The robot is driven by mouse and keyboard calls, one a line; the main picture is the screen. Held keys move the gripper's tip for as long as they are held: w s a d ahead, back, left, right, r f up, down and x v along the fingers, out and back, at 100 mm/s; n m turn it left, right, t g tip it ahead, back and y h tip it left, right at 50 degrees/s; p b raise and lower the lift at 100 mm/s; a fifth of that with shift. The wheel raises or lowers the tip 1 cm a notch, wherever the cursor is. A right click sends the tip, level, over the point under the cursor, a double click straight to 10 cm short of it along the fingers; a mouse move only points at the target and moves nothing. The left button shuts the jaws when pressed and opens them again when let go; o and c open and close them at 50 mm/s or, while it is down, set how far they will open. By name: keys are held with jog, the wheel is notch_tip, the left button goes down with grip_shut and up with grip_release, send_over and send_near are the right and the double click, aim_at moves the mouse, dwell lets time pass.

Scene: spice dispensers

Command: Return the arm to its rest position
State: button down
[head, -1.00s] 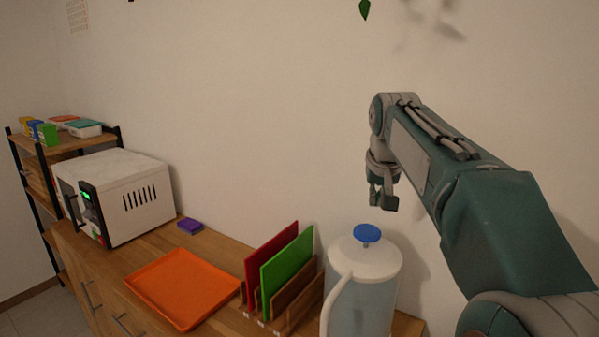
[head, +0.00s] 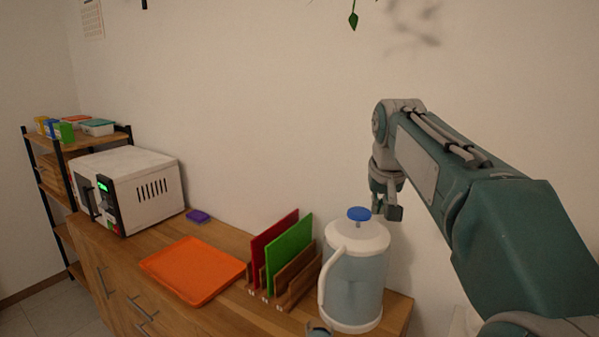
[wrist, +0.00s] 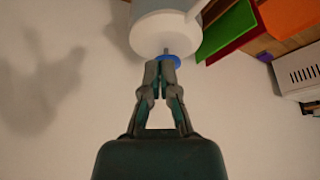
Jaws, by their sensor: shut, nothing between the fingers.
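My arm (head: 470,190) reaches in from the right in the head view, raised and bent, with its wrist pointing down. My gripper (head: 389,210) hangs beside and a little above the lid of the white pitcher, near the wall. In the wrist view my gripper (wrist: 161,68) has its fingertips together with nothing seen between them. The pitcher (head: 355,275) has a blue lid knob (head: 358,214) and stands on the counter. In the wrist view the blue knob (wrist: 168,55) shows partly behind the fingertips; I cannot tell the exact gap.
A rack with red and green boards (head: 290,255) stands left of the pitcher. An orange tray (head: 190,270), a purple block (head: 198,216) and a white microwave (head: 130,190) are farther left on the wooden counter (head: 240,318). A shelf (head: 82,146) holds small boxes.

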jog(key=s+f, duration=0.5)
jog(key=s, duration=0.4)
jog(key=s+f, duration=0.5)
jog(key=s, duration=0.5)
jog(key=s+f+t, duration=0.1)
jog(key=s+f, duration=0.4)
jog(key=s, duration=0.5)
jog(key=shift+f+n, duration=0.4)
